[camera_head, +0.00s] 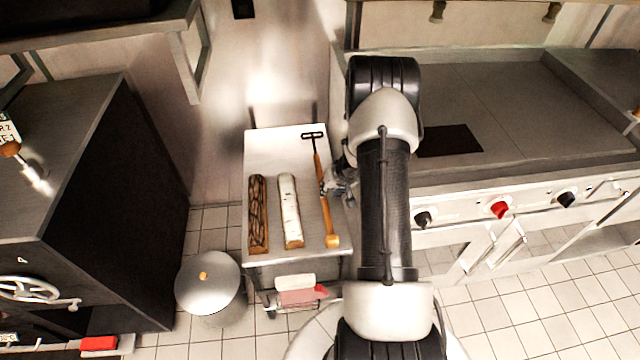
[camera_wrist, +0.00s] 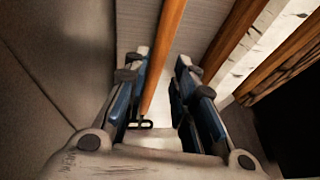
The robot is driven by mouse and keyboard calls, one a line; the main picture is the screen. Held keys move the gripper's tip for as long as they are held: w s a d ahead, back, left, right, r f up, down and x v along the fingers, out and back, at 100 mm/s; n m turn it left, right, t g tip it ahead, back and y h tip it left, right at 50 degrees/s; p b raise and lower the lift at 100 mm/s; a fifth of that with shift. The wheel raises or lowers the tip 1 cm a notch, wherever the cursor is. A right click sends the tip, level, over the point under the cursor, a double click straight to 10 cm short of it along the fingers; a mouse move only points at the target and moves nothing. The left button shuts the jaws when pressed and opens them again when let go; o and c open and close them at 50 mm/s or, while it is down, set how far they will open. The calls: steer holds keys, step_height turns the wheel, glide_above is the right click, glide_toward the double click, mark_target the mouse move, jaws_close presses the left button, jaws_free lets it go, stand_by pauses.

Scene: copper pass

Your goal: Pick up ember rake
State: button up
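The ember rake (camera_head: 326,210) lies on the right side of a steel cart top, its black rake head towards the back and its orange handle end towards the front. My gripper (camera_head: 338,184) is at the rake's right side, around mid-handle, partly hidden by my arm. In the wrist view my gripper (camera_wrist: 162,57) is open, with two blue-padded fingers apart. The rake handle (camera_wrist: 164,45) runs between the fingers in that picture, and the black head shows low between them. I cannot tell how far the fingers are above the cart top.
The cart (camera_head: 277,150) also holds a dark-barked log (camera_head: 258,215) and a white birch log (camera_head: 290,210), left of the rake. A lidded bin (camera_head: 208,282) stands at the cart's front left. A range with knobs (camera_head: 500,209) is close on the right. A dark cabinet (camera_head: 120,200) stands left.

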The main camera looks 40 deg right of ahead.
steer(key=x, duration=0.7)
steer(key=shift+w+d, duration=0.3)
steer(key=shift+w, duration=0.2)
steer(key=shift+c, duration=0.5)
jaws_close()
